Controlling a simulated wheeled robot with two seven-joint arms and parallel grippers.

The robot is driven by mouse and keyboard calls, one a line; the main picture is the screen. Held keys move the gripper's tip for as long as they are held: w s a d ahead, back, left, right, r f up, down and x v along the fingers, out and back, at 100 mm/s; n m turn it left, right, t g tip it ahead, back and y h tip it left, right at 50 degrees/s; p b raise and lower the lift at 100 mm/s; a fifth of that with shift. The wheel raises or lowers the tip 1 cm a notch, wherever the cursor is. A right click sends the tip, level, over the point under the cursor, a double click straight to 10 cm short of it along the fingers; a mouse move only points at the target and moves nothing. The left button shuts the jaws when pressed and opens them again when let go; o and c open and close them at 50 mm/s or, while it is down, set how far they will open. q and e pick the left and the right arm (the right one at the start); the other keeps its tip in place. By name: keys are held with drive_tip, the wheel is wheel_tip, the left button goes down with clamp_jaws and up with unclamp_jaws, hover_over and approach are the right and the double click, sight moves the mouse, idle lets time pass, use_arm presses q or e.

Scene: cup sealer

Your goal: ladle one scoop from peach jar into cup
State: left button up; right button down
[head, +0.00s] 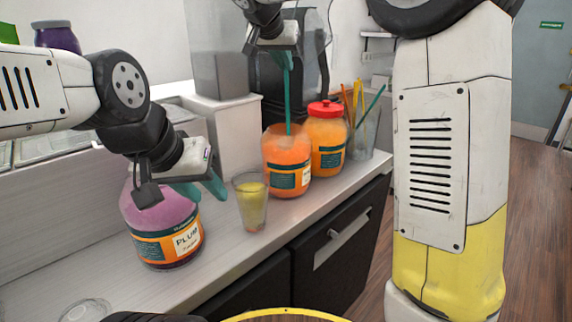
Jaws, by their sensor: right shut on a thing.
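An open jar with orange contents (285,148) stands on the counter; its label is too small to read, so I cannot confirm it is peach. My right gripper (287,60) is above it, shut on a teal ladle (288,100) whose handle runs upright down into the jar. The ladle's bowl is hidden. A clear cup (251,207) with yellowish contents stands upright to the left of that jar.
A red-lidded jar of orange contents (327,140) stands right behind the open jar. A clear container with coloured sticks (366,130) is further right. A purple jar (57,37) is at upper left. A clear round item (84,310) lies at the near left.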

sight(286, 81)
drive_tip(key=shift+f, duration=2)
wheel_tip(286, 81, up, 15)
drive_tip(key=shift+f, duration=0.15)
idle(1.2)
idle(1.2)
